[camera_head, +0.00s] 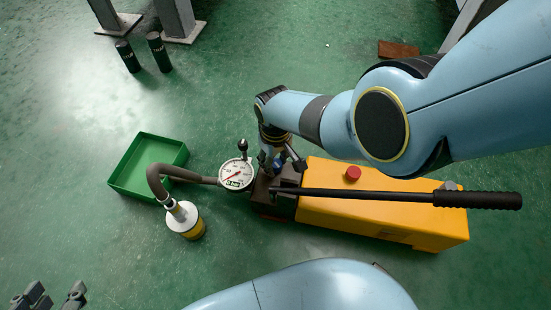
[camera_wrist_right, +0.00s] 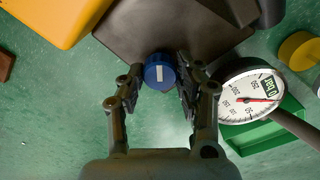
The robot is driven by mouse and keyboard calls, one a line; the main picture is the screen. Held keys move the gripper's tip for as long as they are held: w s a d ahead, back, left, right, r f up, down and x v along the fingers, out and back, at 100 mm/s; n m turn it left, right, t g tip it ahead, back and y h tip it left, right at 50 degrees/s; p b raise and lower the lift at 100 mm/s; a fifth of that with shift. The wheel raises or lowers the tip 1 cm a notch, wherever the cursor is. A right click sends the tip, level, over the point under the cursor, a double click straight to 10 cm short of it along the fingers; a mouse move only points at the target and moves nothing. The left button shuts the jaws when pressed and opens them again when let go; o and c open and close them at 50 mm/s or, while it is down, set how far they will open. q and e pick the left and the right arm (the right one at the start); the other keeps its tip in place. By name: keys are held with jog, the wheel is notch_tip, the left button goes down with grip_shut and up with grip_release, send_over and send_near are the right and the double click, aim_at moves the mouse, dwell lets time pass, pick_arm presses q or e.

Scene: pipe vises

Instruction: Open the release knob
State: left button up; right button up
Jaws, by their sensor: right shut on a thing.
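The release knob (camera_wrist_right: 158,72) is a blue round cap with a white mark, seen in the right wrist view beside the dark pump block (camera_wrist_right: 135,25). My right gripper (camera_wrist_right: 166,84) is shut on the knob, with one finger on each side of it. My left gripper (camera_head: 52,299) is at the bottom left corner of the head view, partly cut off. Its fingers are apart and empty.
A pressure gauge (camera_head: 236,174) and a hose lead to a cylinder (camera_head: 188,222) at left. A green tray (camera_head: 122,178) lies behind it. The long pump handle (camera_head: 400,197) crosses above the yellow body.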

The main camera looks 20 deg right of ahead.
aim_at(276, 163)
jog(key=n, duration=0.5)
jog(key=shift+n, duration=0.4)
pick_arm(q)
jog(key=shift+w+r+g, duration=0.1)
jog(key=shift+r+g, duration=0.15)
jog(key=shift+g, duration=0.15)
pick_arm(e)
jog(key=shift+n, duration=0.4)
pick_arm(q)
jog(key=shift+w, duration=0.1)
pick_arm(e)
jog(key=o, duration=1.1)
jog(key=shift+o, duration=0.2)
jog(key=shift+r, duration=3.7)
